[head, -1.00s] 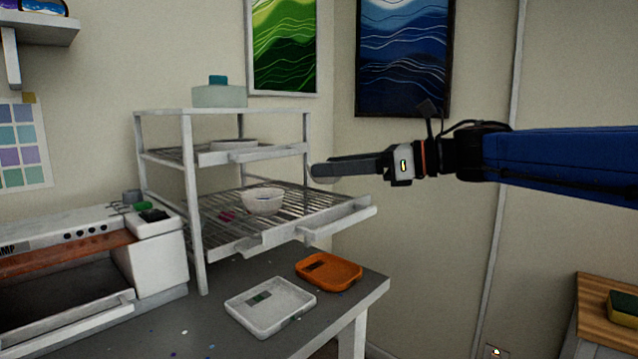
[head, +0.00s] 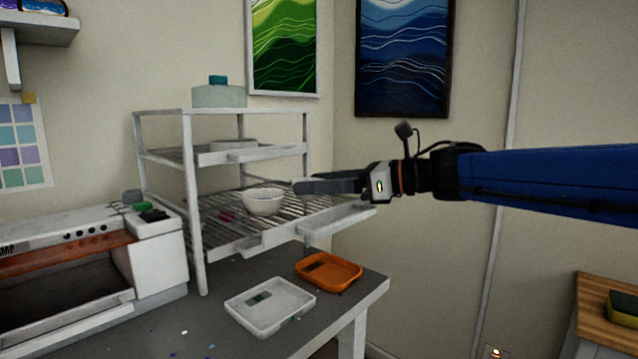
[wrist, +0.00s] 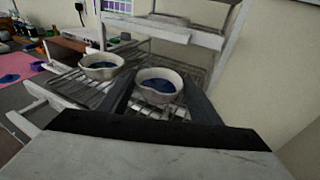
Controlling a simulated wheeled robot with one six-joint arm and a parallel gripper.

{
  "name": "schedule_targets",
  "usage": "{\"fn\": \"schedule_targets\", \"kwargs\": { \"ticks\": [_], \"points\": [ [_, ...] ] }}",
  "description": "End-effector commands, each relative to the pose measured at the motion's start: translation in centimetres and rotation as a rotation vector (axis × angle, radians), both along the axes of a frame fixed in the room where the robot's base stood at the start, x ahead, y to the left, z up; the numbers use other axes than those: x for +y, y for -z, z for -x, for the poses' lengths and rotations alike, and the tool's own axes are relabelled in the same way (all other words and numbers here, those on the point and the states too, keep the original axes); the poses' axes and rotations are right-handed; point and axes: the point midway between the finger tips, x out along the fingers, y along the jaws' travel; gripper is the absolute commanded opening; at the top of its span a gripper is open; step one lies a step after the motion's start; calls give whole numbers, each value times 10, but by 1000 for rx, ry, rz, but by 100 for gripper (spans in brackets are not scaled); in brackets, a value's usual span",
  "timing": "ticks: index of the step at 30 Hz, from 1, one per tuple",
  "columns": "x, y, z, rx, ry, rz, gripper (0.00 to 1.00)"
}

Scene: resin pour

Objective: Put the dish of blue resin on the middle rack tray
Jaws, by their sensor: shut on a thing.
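My gripper (head: 299,187) is shut on a pale dish of blue resin (wrist: 157,83), which sits upright between its fingers in the wrist view. In the head view the fingers mostly hide this dish. It is over the right part of the pulled-out wire tray (head: 282,226), below the upper tray; I cannot tell whether it touches the wires. Another pale bowl (head: 263,203) stands on the same tray, just left of my fingertips.
The white rack (head: 190,200) has posts left of my gripper and an upper tray (head: 280,152) with a dish on it. A bottle (head: 219,96) stands on top. A white tray (head: 270,325) and an orange tray (head: 345,284) lie on the table below.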

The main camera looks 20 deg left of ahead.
Motion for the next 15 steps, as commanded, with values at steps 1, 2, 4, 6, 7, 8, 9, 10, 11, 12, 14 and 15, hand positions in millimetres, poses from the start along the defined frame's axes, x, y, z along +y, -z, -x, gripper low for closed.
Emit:
{"fn": "schedule_targets", "kwargs": {
  "ticks": [1,2,4,6,7,8,9,10,11,12,14,15],
  "points": [
    [0,2,0,0,0,0,31],
    [0,2,0,0,0,1,60],
    [0,2,0,0,0,0,77],
    [0,2,0,0,0,0,77],
    [0,2,0,0,0,0,77],
    [0,2,0,0,0,0,77],
    [0,2,0,0,0,0,77],
    [0,2,0,0,0,0,77],
    [0,2,0,0,0,0,77],
    [0,1,0,0,0,0,77],
    [0,0,0,0,0,0,77],
    [0,-2,0,0,0,0,77]
  ]
}}
